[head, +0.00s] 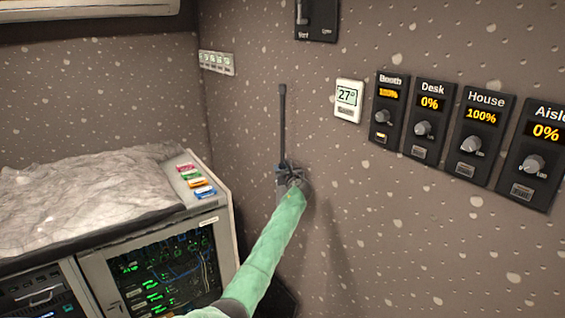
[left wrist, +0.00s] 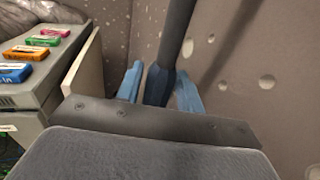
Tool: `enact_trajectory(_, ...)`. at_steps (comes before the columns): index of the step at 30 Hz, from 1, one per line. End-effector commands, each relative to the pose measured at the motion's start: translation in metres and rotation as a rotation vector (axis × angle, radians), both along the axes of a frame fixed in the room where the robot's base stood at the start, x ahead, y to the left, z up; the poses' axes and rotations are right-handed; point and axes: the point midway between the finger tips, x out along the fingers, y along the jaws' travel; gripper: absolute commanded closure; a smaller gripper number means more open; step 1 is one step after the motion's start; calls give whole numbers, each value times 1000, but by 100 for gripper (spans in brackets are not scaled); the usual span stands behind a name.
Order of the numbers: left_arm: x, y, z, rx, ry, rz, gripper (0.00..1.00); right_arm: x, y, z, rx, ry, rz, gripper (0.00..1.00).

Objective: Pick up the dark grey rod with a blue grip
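The dark grey rod (head: 283,120) stands nearly upright in front of the wall, its thicker tip at the top. My left gripper (head: 289,174) is at its lower end, at the end of my green-sleeved arm. In the left wrist view the rod (left wrist: 177,30) runs down to a dark blue grip (left wrist: 159,86). The grip lies between the two blue fingers of my left gripper (left wrist: 160,88). The fingers are close on both sides; I cannot tell whether both touch it. The grip's lower end is hidden behind the gripper's plate. My right gripper is not in view.
A grey rack cabinet (head: 222,205) stands at the left, with several coloured cartridges (head: 197,186) and a crumpled sheet (head: 85,195) on top. Fader panels (head: 480,137) and a thermostat (head: 348,100) are on the wall at the right. The wall below them is clear.

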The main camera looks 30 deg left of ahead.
Motion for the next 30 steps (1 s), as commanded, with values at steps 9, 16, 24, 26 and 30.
enact_trajectory(9,0,0,1,0,0,0,99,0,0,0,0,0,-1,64)
enact_trajectory(16,0,0,7,1,-2,1,99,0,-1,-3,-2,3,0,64)
enact_trajectory(24,0,0,52,1,-7,0,99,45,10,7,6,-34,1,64)
enact_trajectory(26,0,0,69,2,-8,0,99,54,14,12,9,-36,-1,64)
enact_trajectory(30,0,0,105,2,-5,0,99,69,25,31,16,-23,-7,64)
